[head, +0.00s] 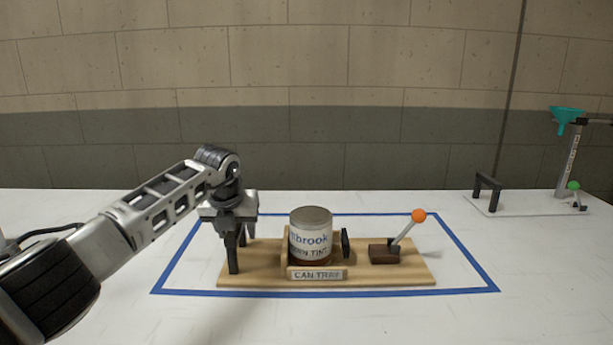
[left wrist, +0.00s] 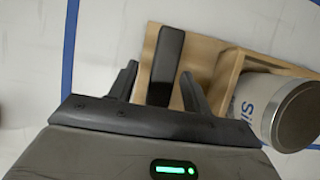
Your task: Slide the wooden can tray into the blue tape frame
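The wooden can tray (head: 255,277) lies flat on the white table within the blue tape frame (head: 330,292), its front edge close to the front strip. It carries a labelled can (head: 311,238), a brown block (head: 384,254) with an orange-knobbed lever, and a black upright handle (head: 345,243). My left gripper (head: 238,262) points down over the tray's left end. In the left wrist view its open fingers (left wrist: 160,90) straddle another black handle (left wrist: 167,58), with a visible gap on the left. I cannot tell whether the right finger touches it. My right gripper is out of view.
At the back right stands a white board (head: 515,208) with a black handle, a post holding a teal funnel (head: 565,117) and a green-knobbed lever. A block wall (head: 300,120) closes off the back. The table (head: 90,215) is clear around the tape.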

